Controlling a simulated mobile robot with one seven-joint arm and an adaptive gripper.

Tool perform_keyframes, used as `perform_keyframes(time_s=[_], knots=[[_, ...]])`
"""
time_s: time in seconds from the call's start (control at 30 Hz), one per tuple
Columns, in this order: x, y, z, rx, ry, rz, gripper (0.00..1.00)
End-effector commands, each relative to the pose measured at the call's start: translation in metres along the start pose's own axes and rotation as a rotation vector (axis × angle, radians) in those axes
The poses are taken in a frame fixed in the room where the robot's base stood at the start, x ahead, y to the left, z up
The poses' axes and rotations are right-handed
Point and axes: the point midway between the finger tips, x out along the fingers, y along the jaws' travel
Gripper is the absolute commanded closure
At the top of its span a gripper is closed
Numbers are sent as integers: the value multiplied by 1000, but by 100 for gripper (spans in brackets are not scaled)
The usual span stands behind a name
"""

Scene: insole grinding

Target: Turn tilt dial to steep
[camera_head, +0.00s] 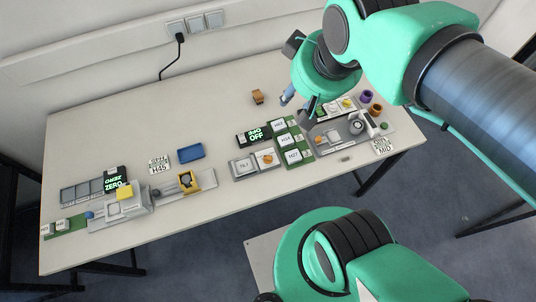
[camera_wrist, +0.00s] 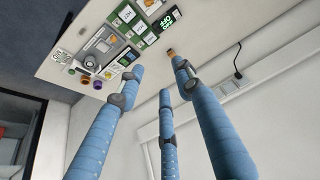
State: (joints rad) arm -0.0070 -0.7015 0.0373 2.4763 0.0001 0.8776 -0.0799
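One orange knob (camera_head: 267,158) sits on a grey panel left of the green board, and also shows at the top of the wrist view (camera_wrist: 148,3). The other is a round grey dial (camera_head: 356,127) on the grey machine (camera_head: 340,139) at the right. A white card reading MID (camera_head: 384,146) lies beside that machine. My gripper (camera_head: 298,102) is above the table, behind the machine and green board, apart from both. In the wrist view its blue fingers (camera_wrist: 158,82) are spread and empty.
A small orange-brown block (camera_head: 257,97) and a blue tray (camera_head: 190,151) lie farther left.

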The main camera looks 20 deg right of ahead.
Motion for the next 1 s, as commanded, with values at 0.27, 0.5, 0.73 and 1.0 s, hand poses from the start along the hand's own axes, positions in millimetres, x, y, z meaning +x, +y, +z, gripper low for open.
perform_keyframes(time_s=[0.27, 0.5, 0.73, 1.0], knots=[[72, -6, -11, -227, -115, -29, 65], [147, -14, -11, -460, -217, -78, 65], [221, -22, 2, -680, -307, -145, 65], [289, -31, 25, -882, -379, -223, 65]])
